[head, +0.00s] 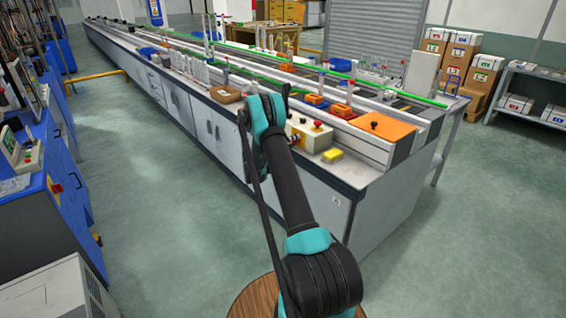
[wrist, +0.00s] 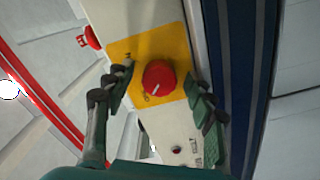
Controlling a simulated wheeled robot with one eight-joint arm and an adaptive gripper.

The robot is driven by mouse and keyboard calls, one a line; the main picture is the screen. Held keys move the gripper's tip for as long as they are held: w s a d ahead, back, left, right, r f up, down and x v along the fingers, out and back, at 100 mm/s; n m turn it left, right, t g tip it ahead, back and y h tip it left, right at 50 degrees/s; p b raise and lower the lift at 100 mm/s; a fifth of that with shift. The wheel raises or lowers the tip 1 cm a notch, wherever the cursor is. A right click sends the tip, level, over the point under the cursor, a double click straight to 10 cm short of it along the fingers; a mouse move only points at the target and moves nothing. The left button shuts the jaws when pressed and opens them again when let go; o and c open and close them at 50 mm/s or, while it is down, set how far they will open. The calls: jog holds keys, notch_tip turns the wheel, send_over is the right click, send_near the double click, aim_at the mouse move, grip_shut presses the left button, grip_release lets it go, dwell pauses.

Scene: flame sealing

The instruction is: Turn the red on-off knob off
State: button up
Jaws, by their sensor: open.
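The red on-off knob (wrist: 158,78) sits on a yellow plate (wrist: 172,38) of the pale control box in the wrist view. Its white mark points to the picture's lower left, near a small dark label; another label is near the left fingertip. My gripper (wrist: 158,76) is open, with one finger on each side of the knob. Gaps show between the fingers and the knob; whether either touches is not clear. In the head view the control box (head: 312,138) stands on the bench beside my arm, which hides my gripper's fingers.
A red mushroom button (wrist: 86,38) stands beside the yellow plate, near the left finger. A small dark red round part (wrist: 176,149) is on the box between the finger bases. On the bench, a yellow block (head: 332,155) and a cardboard box (head: 225,94) lie near the control box.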

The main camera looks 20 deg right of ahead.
jog(key=s+a+m, duration=0.3)
jog(key=a+m, duration=0.3)
jog(key=a, duration=0.2)
jog(key=s+a+m, duration=0.3)
jog(key=a+m, duration=0.3)
jog(key=a, duration=0.3)
jog(key=s+d+r+n+g+y, duration=0.1)
jog(key=s+r+n+y, duration=0.3)
jog(key=s, duration=0.6)
jog(key=s+d+r+n+g+y, duration=0.1)
jog(key=s+y, duration=0.4)
jog(key=s, duration=0.5)
jog(key=shift+s+d+r+n, duration=0.15)
jog(key=shift+d+r+n, duration=0.3)
jog(key=shift+r+n, duration=0.95)
